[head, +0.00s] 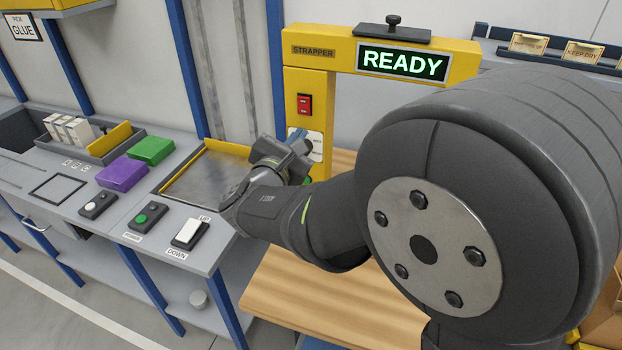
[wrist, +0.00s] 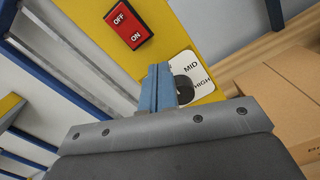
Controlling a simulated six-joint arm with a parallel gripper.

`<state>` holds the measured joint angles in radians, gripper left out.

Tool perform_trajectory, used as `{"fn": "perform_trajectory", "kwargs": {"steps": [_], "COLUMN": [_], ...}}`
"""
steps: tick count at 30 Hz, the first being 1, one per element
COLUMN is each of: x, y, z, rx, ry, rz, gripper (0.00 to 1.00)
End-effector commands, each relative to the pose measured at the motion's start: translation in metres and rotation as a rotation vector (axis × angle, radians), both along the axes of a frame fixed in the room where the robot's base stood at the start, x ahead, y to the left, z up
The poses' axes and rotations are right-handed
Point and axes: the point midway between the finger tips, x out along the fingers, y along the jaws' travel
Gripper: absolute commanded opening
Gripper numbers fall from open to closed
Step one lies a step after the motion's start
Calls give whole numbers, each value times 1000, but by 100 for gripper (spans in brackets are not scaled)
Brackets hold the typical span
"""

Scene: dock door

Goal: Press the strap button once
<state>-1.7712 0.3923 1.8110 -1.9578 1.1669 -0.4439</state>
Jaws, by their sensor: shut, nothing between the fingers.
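The yellow strapper (head: 305,75) stands at the back, and its display (head: 402,63) reads READY in green. On its post are a red OFF/ON switch (head: 304,104) and a white plate with a dark dial (wrist: 184,89), marked MID and HIGH. The green button is not visible in the wrist view.
A cardboard box (wrist: 275,100) stands right of the post.

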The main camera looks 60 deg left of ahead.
Motion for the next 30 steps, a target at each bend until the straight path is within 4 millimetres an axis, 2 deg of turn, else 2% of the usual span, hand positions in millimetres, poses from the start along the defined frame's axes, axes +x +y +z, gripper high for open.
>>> {"fn": "perform_trajectory", "kwargs": {"steps": [2,11,21,25,30], "x": [-5,-16,-54,-65,-70], "y": [-2,-21,-60,-71,-76], "z": [1,-52,-113,-125,-130], "rx": [-39,-333,-784,-897,-951], "ry": [-32,-51,-45,-39,-35], "rz": [-62,-296,-507,-539,-554], "gripper": [0,0,0,0,0]}}
